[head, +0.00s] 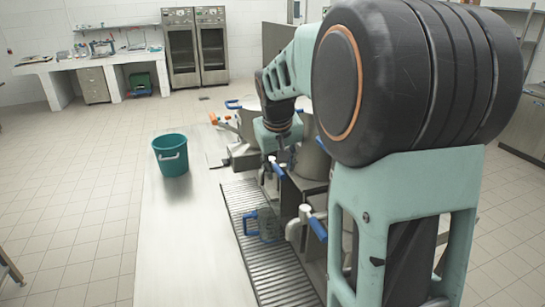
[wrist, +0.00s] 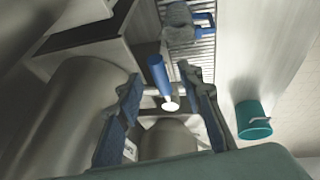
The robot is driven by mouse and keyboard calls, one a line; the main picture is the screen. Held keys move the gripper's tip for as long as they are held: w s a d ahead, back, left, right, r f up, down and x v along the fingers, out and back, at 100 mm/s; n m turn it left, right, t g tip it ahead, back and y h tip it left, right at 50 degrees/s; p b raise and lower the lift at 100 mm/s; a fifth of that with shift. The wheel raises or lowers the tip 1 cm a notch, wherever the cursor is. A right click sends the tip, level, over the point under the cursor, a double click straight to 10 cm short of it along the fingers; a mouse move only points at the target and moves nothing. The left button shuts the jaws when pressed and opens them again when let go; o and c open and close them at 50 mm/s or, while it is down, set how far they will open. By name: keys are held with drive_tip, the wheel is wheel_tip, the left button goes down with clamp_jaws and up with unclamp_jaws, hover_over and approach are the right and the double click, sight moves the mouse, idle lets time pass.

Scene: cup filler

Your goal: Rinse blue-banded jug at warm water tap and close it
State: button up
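The jug (head: 266,225), see-through with a blue handle, stands on the slotted drip grate (head: 285,280). It also shows at the top of the wrist view (wrist: 183,24). My gripper (wrist: 161,76) is open, its two fingers apart on either side of a blue tap lever (wrist: 158,74) with a white end. I cannot tell whether they touch it. In the head view my arm partly hides the gripper and the tap there. Another tap with a blue lever (head: 318,229) is nearer the camera. I cannot make out any water stream.
A green bucket (head: 171,156) stands on the pale counter (head: 185,240), left of the grate. Large grey metal vessels (wrist: 70,115) and a dark-fronted box (wrist: 85,35) crowd the left of the wrist view. The counter's near left part is bare.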

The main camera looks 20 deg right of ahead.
drive_tip(key=shift+f, duration=0.2)
clamp_jaws()
idle(0.3)
drive_tip(key=shift+w+a+m+g+h+b, duration=0.15)
drive_tip(key=shift+a+m+h+b, duration=0.15)
drive_tip(key=shift+a+m, duration=0.45)
drive_tip(key=shift+w+a+m+g+h+b, duration=0.15)
drive_tip(key=shift+a+m+h+b, duration=0.2)
drive_tip(key=shift+m, duration=0.6)
drive_tip(key=shift+a, duration=0.1)
